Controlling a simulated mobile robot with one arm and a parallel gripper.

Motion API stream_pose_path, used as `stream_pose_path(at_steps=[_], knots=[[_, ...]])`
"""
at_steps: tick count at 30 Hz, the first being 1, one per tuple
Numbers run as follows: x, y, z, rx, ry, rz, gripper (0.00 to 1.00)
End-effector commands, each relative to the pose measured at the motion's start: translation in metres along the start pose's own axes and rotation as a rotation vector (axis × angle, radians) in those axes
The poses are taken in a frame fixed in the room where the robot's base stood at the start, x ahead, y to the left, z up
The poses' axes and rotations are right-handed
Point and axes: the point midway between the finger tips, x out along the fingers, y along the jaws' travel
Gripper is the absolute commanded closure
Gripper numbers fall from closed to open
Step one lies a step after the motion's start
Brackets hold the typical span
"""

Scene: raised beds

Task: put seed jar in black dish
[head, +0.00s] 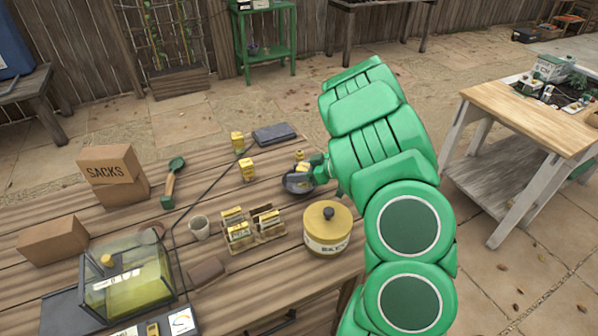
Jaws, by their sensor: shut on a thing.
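The black dish (296,186) is a small round dark dish on the wooden table, close to its right edge. My gripper (305,171) reaches in from the right, low over the dish, and is shut on a small yellow-topped seed jar (301,165). The jar is mostly hidden by the fingers and is at the dish; I cannot tell whether it touches the bottom. A small yellow piece (299,155) shows just behind it.
A large lidded yellow crock (327,237) stands in front of the dish. A glass case (127,285) stands front left.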

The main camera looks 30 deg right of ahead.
Motion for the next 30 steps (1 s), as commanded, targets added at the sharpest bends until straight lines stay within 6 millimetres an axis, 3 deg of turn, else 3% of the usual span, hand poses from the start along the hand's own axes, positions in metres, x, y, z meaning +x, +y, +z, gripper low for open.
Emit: stream_pose_path(at_steps=[3, 4, 9, 24, 30], knots=[[0.001, 0.000, 0.003, 0.000, 0.000, 0.000, 0.85], [0.001, 0.000, 0.003, 0.000, 0.000, 0.000, 0.49], [0.001, 0.000, 0.002, 0.000, 0.000, 0.000, 0.27], [-0.002, 0.000, -0.003, -0.001, 0.000, 0.001, 0.27], [-0.027, 0.001, -0.002, -0.001, -0.004, 0.004, 0.27]])
